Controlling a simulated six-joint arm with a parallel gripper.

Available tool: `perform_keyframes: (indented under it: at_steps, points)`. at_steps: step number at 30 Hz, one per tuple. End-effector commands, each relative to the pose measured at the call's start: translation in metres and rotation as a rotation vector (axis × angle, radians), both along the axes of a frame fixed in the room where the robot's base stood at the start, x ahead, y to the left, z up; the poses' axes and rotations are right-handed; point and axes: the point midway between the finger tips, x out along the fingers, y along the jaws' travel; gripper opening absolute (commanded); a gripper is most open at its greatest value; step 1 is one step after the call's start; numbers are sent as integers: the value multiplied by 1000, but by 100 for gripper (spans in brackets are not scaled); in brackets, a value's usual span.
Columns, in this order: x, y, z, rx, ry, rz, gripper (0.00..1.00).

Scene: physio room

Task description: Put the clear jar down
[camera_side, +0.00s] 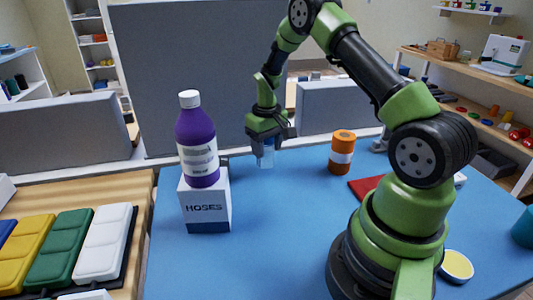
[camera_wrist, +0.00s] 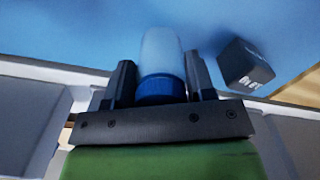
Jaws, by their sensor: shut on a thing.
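The clear jar (camera_side: 266,157) has a pale see-through body and a blue lid. My gripper (camera_side: 270,138) points down over the far part of the blue table and is shut on it. In the wrist view, the jar (camera_wrist: 160,48) sits between the two dark fingers of my gripper (camera_wrist: 160,78), with its blue lid nearest the palm. The jar looks upright in the side view. Its base is close to the table surface, but I cannot tell whether it touches.
A purple bottle (camera_side: 197,140) stands on a HOSES box (camera_side: 206,203) to the left. An orange roll (camera_side: 341,153) stands to the right, near a red mat (camera_side: 366,186). A dark lettered box (camera_wrist: 245,66) shows in the wrist view. The blue table (camera_side: 275,230) is clear in front.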

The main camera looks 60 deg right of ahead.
Motion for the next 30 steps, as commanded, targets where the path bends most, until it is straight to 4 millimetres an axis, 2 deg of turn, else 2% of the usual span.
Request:
perform_keyframes:
  at_steps: [1, 5, 16, 17, 19, 20, 30]
  points:
    - [0, 0, -9, 2, 3, 0, 26]
    - [0, 0, -21, 1, 1, 0, 26]
    - [0, 0, -25, 0, 0, 1, 26]
    - [0, 0, -24, 0, 0, 1, 57]
    - [0, 0, -24, 0, 0, 1, 73]
    - [0, 0, -24, 0, 0, 1, 76]
    - [1, 0, -18, 0, -1, 1, 76]
